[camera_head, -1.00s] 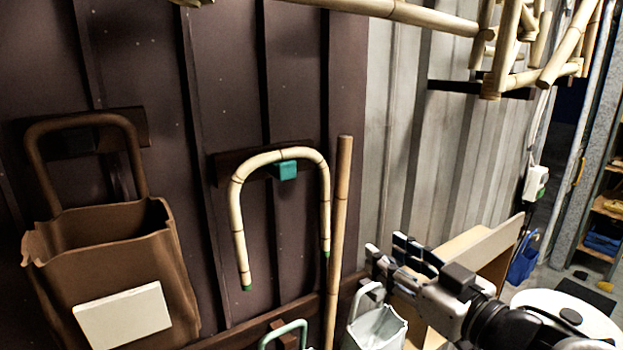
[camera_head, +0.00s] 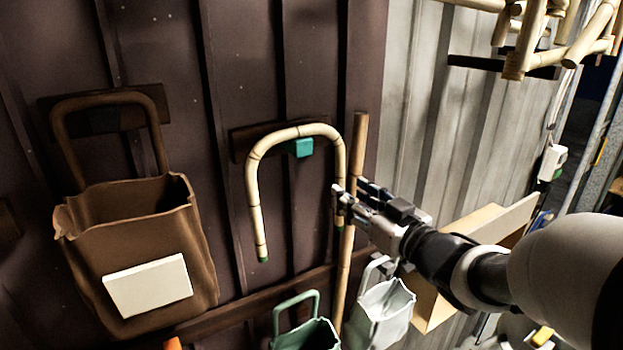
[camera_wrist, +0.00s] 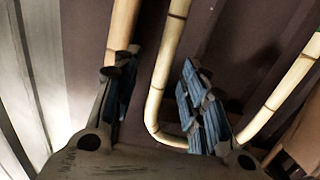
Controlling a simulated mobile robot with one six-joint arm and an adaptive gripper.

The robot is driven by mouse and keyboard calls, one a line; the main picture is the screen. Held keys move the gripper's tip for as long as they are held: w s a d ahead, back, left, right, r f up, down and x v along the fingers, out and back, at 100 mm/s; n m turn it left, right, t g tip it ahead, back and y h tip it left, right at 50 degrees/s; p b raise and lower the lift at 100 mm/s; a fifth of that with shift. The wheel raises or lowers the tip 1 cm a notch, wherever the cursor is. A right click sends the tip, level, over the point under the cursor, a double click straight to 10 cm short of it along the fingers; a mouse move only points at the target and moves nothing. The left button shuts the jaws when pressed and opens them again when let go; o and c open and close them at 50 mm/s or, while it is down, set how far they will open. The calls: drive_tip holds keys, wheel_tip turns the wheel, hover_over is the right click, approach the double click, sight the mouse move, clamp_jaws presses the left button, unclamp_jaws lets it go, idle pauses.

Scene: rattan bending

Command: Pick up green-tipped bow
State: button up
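The green-tipped bow (camera_head: 257,190) is a pale, upside-down U of jointed rattan. In the head view it hangs on a teal block (camera_head: 299,148) on the dark wall, with a green tip at its left end. My gripper (camera_head: 350,203) is at its right leg, covering part of it. In the wrist view the bow's leg (camera_wrist: 167,65) passes between the spread fingers of my gripper (camera_wrist: 157,85), with gaps on both sides. The bow's bend is low in that view, partly hidden by the right finger.
A straight rattan pole (camera_head: 359,150) stands close to the bow's right leg; it also shows behind my left finger in the wrist view (camera_wrist: 123,25). A brown bag (camera_head: 130,235) hangs at left. Green (camera_head: 305,335) and white (camera_head: 384,305) bags are below. A rattan frame (camera_head: 530,45) is upper right.

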drive_tip(key=p+x, duration=0.1)
drive_tip(key=x, duration=0.3)
drive_tip(key=shift+w+a+r, duration=0.1)
drive_tip(key=shift+a+r, duration=0.05)
drive_tip(key=shift+a, duration=0.2)
clamp_jaws()
